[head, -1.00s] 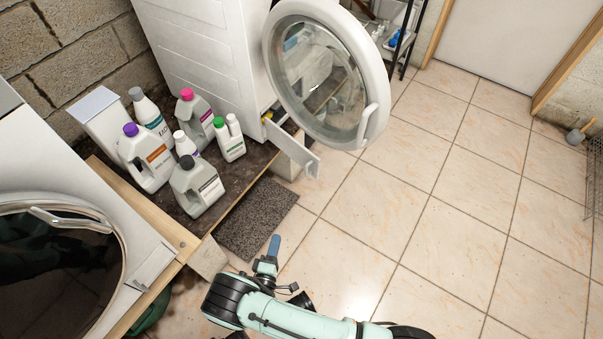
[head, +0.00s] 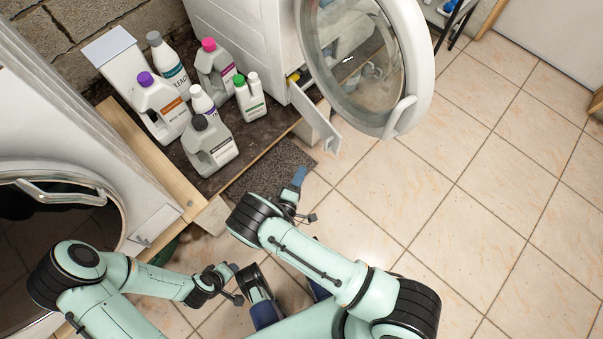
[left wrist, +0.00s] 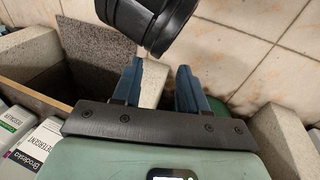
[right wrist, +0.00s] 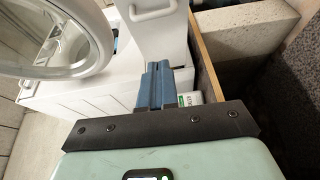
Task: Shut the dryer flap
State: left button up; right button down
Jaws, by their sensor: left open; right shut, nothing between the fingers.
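The white dryer flap (head: 324,126) stands open, sticking out from the low front of the far white machine (head: 250,42). Yellow and blue bits show in the opening behind it. In the right wrist view the flap (right wrist: 172,38) has a bar handle and stands just beyond my fingers. My right gripper (head: 299,177) is shut and empty over the grey mat's edge, apart from the flap in the head view; its fingers also show in the right wrist view (right wrist: 155,85). My left gripper (head: 233,268) is low beside my right arm. Its fingers are open and empty in the left wrist view (left wrist: 158,88).
The machine's round glass door (head: 372,65) hangs open above the flap. Several detergent bottles (head: 210,148) stand on the plinth (head: 252,143) between the machines. A grey mat (head: 268,170) lies before it. The tiled floor (head: 470,190) at right is clear.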

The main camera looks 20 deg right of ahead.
pick_arm(q)
jog(key=shift+w+a+f+b, duration=0.2)
jog(key=shift+w+f, duration=0.05)
jog(key=shift+w, duration=0.15)
jog(key=shift+w+a+f+b, duration=0.15)
jog(key=shift+w+f+b, duration=0.1)
jog(key=shift+w, duration=0.1)
pick_arm(e)
jog(key=w+d, duration=0.4)
jog(key=d, duration=0.4)
jog(key=shift+w+d, duration=0.25)
jog(key=shift+d, duration=0.15)
jog(key=shift+f, duration=0.1)
pick_arm(q)
jog(key=shift+d, duration=0.1)
pick_arm(e)
jog(key=shift+d, duration=0.15)
